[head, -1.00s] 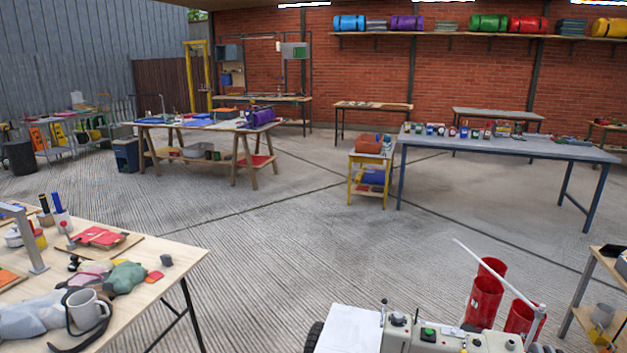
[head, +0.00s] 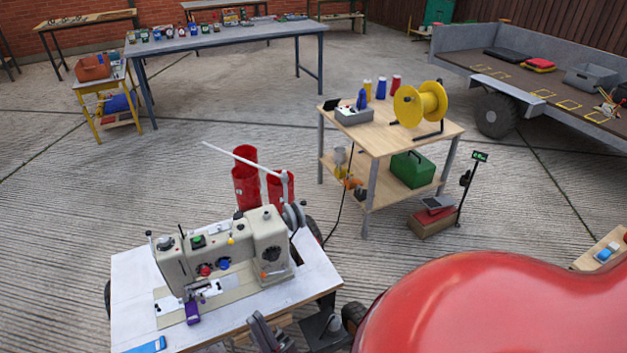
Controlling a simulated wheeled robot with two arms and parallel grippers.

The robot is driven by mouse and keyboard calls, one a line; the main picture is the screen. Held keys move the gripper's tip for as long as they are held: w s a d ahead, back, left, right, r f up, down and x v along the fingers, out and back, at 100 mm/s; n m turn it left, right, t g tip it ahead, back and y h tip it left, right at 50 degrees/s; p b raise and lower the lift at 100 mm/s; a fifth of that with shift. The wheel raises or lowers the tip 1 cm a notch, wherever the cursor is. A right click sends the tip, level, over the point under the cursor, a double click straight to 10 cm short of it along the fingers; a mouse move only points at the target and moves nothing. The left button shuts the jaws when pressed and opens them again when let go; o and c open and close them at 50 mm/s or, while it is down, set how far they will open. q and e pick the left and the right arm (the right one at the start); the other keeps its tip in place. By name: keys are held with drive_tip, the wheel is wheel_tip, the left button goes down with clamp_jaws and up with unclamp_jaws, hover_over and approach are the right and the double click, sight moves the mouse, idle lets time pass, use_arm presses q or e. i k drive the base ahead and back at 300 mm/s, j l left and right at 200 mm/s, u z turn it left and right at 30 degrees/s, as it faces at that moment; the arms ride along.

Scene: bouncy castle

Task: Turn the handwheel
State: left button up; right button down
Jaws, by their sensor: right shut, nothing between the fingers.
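A beige industrial sewing machine (head: 225,256) stands on a white-topped table in the lower left of the head view. Its grey handwheel (head: 293,215) is on the machine's right end, upright and seen nearly edge-on. My right gripper (head: 259,328) is at the bottom edge of the view, dark grey and partly cut off. It appears shut and empty. It is in front of the table's near edge, below the handwheel in the picture and apart from it. My left gripper is not in view.
A wooden cart (head: 385,133) with a yellow spool (head: 420,103) is to the right. A purple item (head: 192,312) and a blue item (head: 146,345) lie on the white table (head: 125,295).

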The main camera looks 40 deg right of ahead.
sight(289, 217)
drive_tip(key=l+z, duration=0.1)
drive_tip(key=l, duration=2.55)
drive_tip(key=l+u, duration=0.65)
drive_tip(key=l, duration=0.2)
drive_tip(key=i, duration=0.05)
